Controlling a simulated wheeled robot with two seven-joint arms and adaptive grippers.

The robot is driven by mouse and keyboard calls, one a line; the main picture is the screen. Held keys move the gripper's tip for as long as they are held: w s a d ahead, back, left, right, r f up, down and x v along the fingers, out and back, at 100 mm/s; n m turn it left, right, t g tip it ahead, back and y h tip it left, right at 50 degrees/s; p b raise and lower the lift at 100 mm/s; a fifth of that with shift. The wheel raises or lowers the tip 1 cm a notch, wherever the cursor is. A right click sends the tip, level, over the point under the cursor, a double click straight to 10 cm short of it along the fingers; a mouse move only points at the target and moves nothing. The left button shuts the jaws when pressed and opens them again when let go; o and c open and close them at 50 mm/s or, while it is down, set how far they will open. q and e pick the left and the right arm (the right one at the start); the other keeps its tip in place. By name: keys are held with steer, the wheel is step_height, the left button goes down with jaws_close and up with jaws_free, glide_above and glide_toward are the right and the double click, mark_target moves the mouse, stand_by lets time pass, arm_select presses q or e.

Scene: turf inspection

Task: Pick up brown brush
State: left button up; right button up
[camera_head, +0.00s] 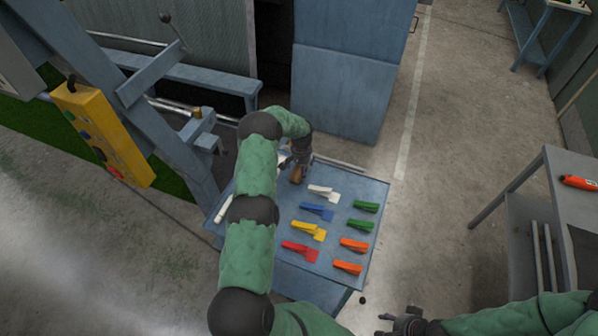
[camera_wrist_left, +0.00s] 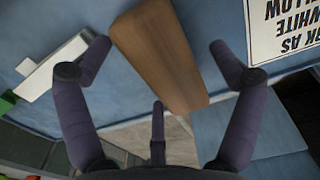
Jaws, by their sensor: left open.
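The brown brush (camera_head: 297,174) lies at the far side of the blue table, partly hidden by my left gripper. In the left wrist view the brown, wood-like block of the brush (camera_wrist_left: 160,55) lies slanted between the spread fingers. My left gripper (camera_head: 300,165) is open over the brush, with visible gaps between its fingers and the brush sides in the wrist view. My right gripper (camera_head: 405,322) is partly in view at the bottom edge, right of the table; its fingers are too unclear to read.
The blue table (camera_head: 345,190) also holds white (camera_head: 323,193), blue (camera_head: 317,211), yellow (camera_head: 308,230) and red (camera_head: 300,250) tools, plus green (camera_head: 366,206) and orange (camera_head: 354,244) ones to the right. A blue cabinet (camera_head: 345,80) stands behind. A grey bench (camera_head: 575,180) stands right.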

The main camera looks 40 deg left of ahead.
arm_select(q)
steer(key=c, duration=1.2)
steer(key=shift+o, duration=0.2)
steer(key=shift+r, duration=0.15)
